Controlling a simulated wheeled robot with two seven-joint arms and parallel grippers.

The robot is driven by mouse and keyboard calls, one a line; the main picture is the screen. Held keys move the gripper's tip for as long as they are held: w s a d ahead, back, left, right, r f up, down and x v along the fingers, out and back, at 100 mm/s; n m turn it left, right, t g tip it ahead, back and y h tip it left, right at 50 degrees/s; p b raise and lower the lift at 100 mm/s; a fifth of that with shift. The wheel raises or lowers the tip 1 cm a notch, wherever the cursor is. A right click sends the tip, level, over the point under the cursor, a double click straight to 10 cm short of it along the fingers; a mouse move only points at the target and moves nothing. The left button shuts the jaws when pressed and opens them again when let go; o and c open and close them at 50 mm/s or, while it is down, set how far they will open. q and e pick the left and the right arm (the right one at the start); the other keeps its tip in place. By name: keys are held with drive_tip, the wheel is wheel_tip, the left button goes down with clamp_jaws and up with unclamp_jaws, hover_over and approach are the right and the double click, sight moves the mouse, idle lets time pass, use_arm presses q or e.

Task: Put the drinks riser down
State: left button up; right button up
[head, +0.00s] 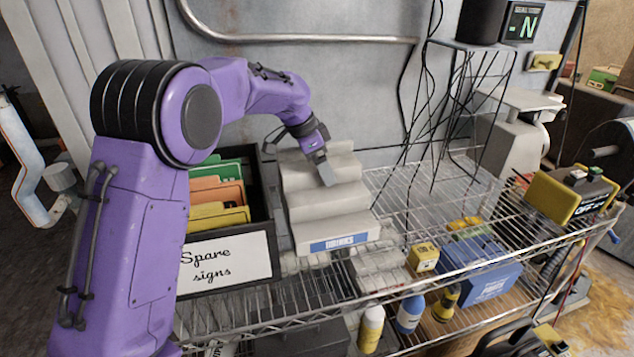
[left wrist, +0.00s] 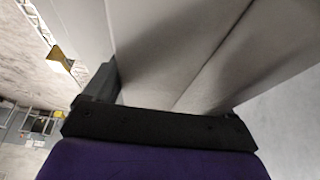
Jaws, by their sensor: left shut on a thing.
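The drinks riser (head: 331,208) is a pale grey stepped block with a blue label on its front. In the head view it is on or just above the wire shelf, right of the spare signs box; I cannot tell whether it touches the shelf. My left gripper (head: 326,172) is shut on the riser at its upper steps. In the left wrist view the riser (left wrist: 200,50) fills the upper middle, close against the gripper, and one finger (left wrist: 108,82) shows. The riser's rear and underside are hidden.
The spare signs box (head: 230,262) with coloured folders stands close on the riser's left. The wire shelf (head: 415,205) is mostly bare to the right, with hanging black cables (head: 405,130) above it. Bottles and a blue box (head: 485,270) show lower down. A wall is behind.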

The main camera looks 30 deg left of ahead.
use_arm(q)
drive_tip(key=shift+f, duration=1.6)
drive_tip(key=o, duration=1.2)
drive_tip(key=shift+s, duration=0.1)
drive_tip(key=shift+o, duration=0.2)
drive_tip(key=shift+a+r, duration=0.1)
drive_tip(key=shift+r, duration=0.35)
drive_tip(key=v, duration=1.1)
drive_tip(key=shift+s+r, duration=0.1)
drive_tip(key=shift+s, duration=0.05)
